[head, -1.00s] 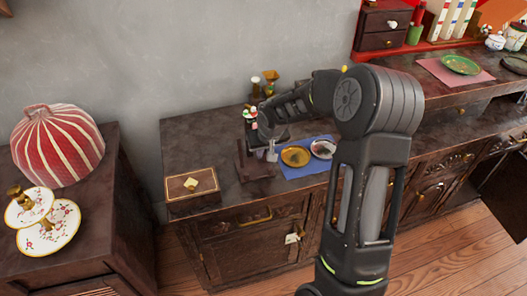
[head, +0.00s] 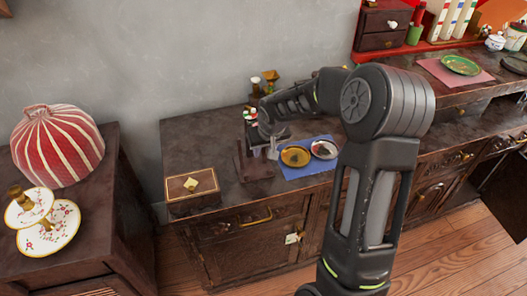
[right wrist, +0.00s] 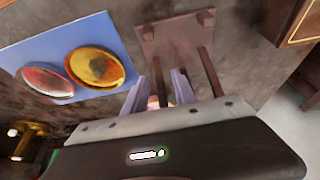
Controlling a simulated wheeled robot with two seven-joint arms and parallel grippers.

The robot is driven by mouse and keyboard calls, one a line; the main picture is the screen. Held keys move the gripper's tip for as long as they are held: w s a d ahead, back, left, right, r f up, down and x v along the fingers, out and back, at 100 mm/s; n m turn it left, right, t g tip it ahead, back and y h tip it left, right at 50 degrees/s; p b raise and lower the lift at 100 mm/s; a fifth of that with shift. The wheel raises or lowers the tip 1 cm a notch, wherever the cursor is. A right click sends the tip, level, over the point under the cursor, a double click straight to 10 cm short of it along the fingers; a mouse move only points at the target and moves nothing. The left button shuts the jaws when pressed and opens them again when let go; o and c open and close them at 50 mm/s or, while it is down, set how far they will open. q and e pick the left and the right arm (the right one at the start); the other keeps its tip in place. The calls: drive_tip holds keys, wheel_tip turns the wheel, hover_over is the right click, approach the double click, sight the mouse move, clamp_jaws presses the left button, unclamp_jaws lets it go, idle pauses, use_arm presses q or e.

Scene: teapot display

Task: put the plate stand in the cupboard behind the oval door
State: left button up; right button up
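My right gripper (head: 268,143) is at the stand. In the right wrist view its two pale fingers (right wrist: 157,92) are apart, with one bar of the stand running between them. I cannot tell whether they touch it. My left gripper is out of view. Cupboard doors line the counter front, one (head: 245,255) at lower left and a carved one (head: 430,196) at right. I cannot make out which is oval.
A yellow plate (head: 295,156) and a pale-rimmed plate (head: 324,149) lie on a blue mat (head: 300,171) beside the stand. A small box (head: 193,190) stands at the counter's left end. Small items stand behind the gripper. A striped dome (head: 57,145) is on the left cabinet.

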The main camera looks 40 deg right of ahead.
drive_tip(key=v, duration=1)
drive_tip(key=shift+o, duration=0.6)
